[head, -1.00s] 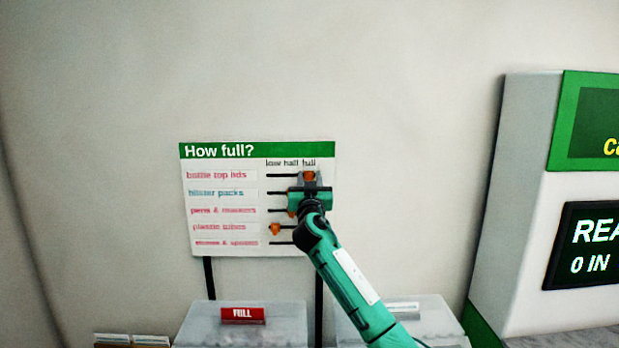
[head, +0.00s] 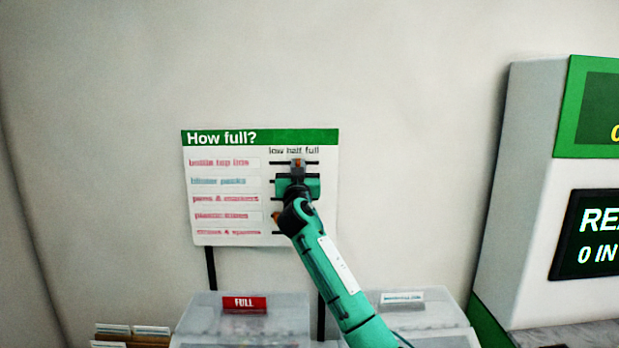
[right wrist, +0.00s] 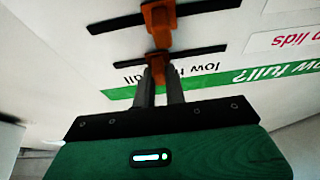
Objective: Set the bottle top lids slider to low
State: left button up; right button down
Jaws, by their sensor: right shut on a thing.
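The bottle top lids slider has an orange knob (head: 297,162) on the top dark track (head: 311,162), around the half mark. My right gripper (head: 298,169) is shut on this knob from below. The right wrist view, upside down, shows the knob (right wrist: 159,62) between the two grey fingertips (right wrist: 160,76). My left gripper is not in view.
Another orange knob (right wrist: 158,17) sits on the neighbouring track, close to my fingers. A lower knob (head: 276,217) shows left of my arm. Lidded bins stand below, one with a red FULL tag (head: 245,304). A cabinet with a screen (head: 598,235) stands right.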

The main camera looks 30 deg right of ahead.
jog(key=w+a+b, duration=0.2)
jog(key=a+b, duration=0.1)
jog(key=w+a+b, duration=0.1)
jog(key=shift+a+f+b, duration=0.25)
jog(key=shift+a+b, duration=0.05)
jog(key=shift+w+a+r+b, duration=0.2)
jog(key=shift+a+b, duration=0.15)
jog(key=shift+a, duration=0.15)
jog(key=shift+d, duration=0.1)
jog(key=c, duration=1.6)
grip_release()
jog(key=shift+o, duration=0.8)
jog(key=shift+w+a, duration=0.1)
jog(key=shift+a, duration=0.15)
jog(key=shift+d, duration=0.1)
